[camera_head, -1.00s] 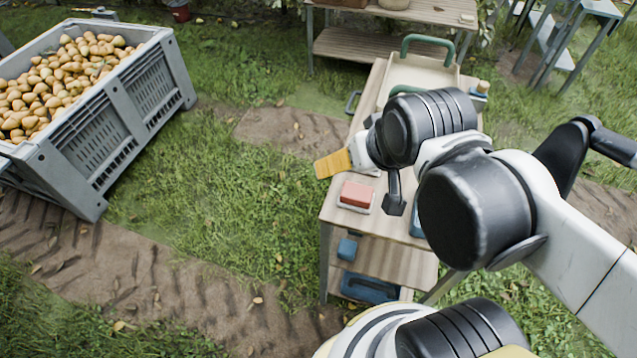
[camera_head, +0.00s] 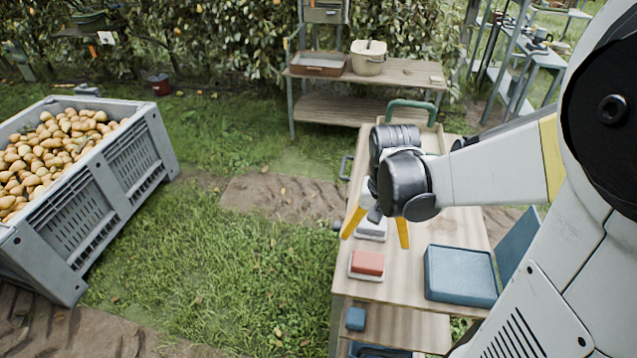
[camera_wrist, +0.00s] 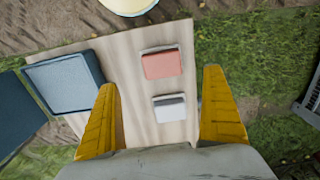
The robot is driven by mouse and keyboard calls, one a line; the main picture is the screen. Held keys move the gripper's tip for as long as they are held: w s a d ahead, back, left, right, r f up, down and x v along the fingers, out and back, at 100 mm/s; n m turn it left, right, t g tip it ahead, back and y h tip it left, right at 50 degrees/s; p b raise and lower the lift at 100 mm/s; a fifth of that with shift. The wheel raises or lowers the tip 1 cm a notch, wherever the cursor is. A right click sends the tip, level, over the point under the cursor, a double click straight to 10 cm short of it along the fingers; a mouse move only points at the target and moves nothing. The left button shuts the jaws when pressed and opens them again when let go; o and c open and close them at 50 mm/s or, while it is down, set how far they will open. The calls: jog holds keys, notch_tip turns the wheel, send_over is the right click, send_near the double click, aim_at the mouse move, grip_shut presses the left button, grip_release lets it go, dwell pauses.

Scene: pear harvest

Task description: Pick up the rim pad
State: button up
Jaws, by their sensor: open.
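Two small pads lie on the wooden table (camera_head: 400,290); no label shows which is the rim pad. One is a red block (camera_head: 367,262) on a white holder, also in the wrist view (camera_wrist: 163,64). The other is a grey-white block (camera_head: 371,230), partly behind my gripper in the head view and clear in the wrist view (camera_wrist: 170,107). My gripper (camera_head: 376,240) is open and empty, pointing down above the table. In the wrist view the grey-white block shows between my yellow fingers (camera_wrist: 160,82), with the red block beyond the fingertips.
An open blue case (camera_head: 460,275) lies right of the pads. A tray with green handles (camera_head: 410,115) sits at the table's far end. A grey crate of pears (camera_head: 100,170) stands left on the grass. A wooden bench (camera_head: 400,75) stands behind. Grass left of the table is clear.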

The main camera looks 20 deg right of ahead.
aim_at(368, 260)
notch_tip(368, 260, down, 6)
jog(key=shift+r+b, duration=0.1)
jog(key=shift+b, duration=1.15)
jog(key=f+b, duration=0.2)
jog(key=f, duration=0.1)
jog(key=f+b, duration=0.1)
jog(key=f, duration=0.1)
jog(key=shift+w+f, duration=0.2)
jog(key=shift+w, duration=0.15)
jog(key=shift+r, duration=0.1)
jog(key=c, duration=1.3)
